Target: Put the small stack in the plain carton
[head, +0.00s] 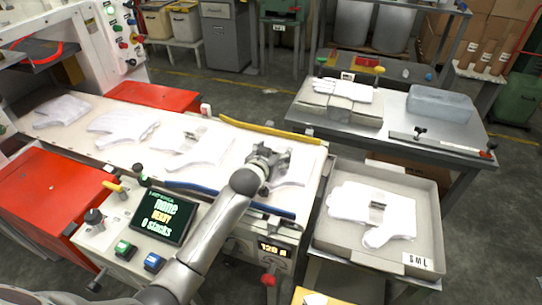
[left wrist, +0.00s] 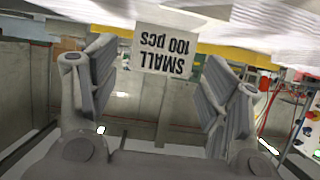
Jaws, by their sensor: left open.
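My left gripper (head: 268,165) is open over the right end of the white belt, above a white glove stack (head: 290,174) that it partly hides. In the left wrist view my open fingers (left wrist: 158,95) frame a white card reading "SMALL 100 pcs" (left wrist: 165,50), shown upside down. The white layered edge of a stack (left wrist: 250,22) lies along the top of that view. I cannot tell whether the card is between the fingers or beyond them. A grey open carton (head: 428,195) at the right holds banded white gloves (head: 380,208) and bears a label. My right gripper is not in view.
More white glove stacks (head: 125,125) lie along the belt. A blue rail (head: 210,191) and a yellow rail (head: 270,129) flank its right end. A steel table (head: 400,125) behind holds a glove-topped box (head: 340,105) and a grey bin (head: 440,101). A screen (head: 165,217) stands in front.

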